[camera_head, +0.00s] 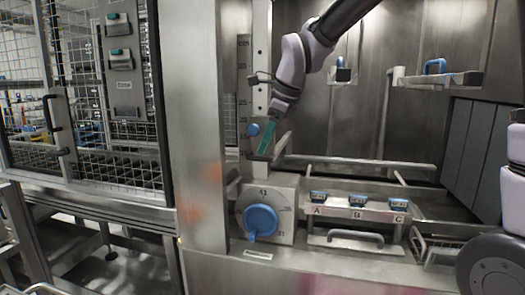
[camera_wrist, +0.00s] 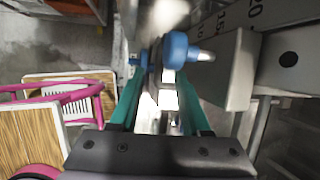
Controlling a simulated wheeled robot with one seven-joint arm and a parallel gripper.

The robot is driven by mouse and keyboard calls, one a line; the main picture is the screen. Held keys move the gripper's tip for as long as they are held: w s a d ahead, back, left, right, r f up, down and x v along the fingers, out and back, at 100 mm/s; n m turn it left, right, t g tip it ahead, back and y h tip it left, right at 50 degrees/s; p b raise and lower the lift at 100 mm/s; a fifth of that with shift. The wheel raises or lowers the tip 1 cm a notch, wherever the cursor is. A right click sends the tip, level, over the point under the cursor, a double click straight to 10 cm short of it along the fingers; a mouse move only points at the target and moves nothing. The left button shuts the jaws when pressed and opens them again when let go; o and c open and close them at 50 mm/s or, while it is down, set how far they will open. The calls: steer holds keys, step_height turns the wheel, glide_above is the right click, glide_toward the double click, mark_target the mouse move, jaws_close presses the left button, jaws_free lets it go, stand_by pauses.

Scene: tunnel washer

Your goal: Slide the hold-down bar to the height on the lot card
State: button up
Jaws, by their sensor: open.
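The hold-down bar (camera_head: 360,161) runs level across the washer opening in the head view. A blue knob (camera_head: 253,129) sits at its left, on the upright centimetre scale (camera_head: 244,75). The knob's exact reading is too small to tell. My gripper (camera_head: 264,148) has teal fingers and is just right of the knob, pointing down. I cannot identify a readable lot card.
Below is a large blue dial (camera_head: 261,221). Right of it a shelf (camera_head: 350,209) carries small blue-topped pieces over letters A, B and C. A handle (camera_head: 345,237) sticks out below. A steel post (camera_head: 195,130) and a mesh door (camera_head: 103,85) stand left.

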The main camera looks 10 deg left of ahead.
steer(key=shift+x, duration=1.5)
jaws_close()
